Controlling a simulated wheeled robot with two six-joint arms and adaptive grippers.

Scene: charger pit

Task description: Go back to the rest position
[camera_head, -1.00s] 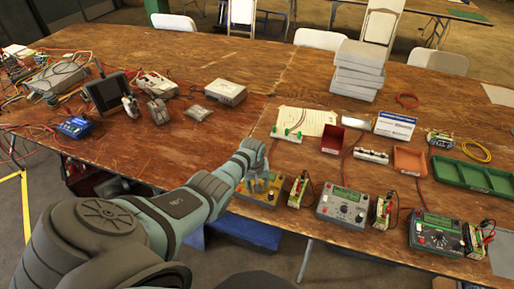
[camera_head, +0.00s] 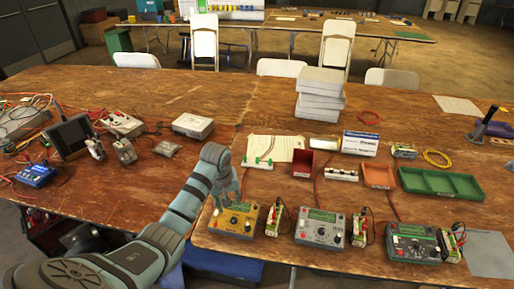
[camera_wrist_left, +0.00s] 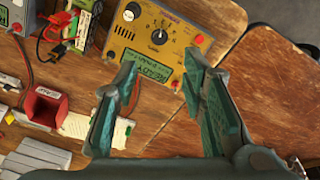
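My left arm comes in from the left in the head view, and its gripper (camera_head: 226,195) hangs just above and behind the yellow charger (camera_head: 235,219). In the left wrist view the two teal fingers (camera_wrist_left: 162,85) are apart with nothing held between them. The yellow charger (camera_wrist_left: 172,38) with a dial and a lit green screen lies beyond the fingertips. A battery pack with leads (camera_head: 274,219) stands right of the yellow charger, and it also shows in the left wrist view (camera_wrist_left: 82,28). My right gripper is not in either view.
Two grey chargers (camera_head: 320,228) (camera_head: 414,243) stand along the front edge. Behind are a red bin (camera_head: 303,163), an orange tray (camera_head: 378,175), a green tray (camera_head: 440,184) and stacked white boxes (camera_head: 320,95). Wires and instruments crowd the left. A grey mat (camera_head: 488,254) lies front right.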

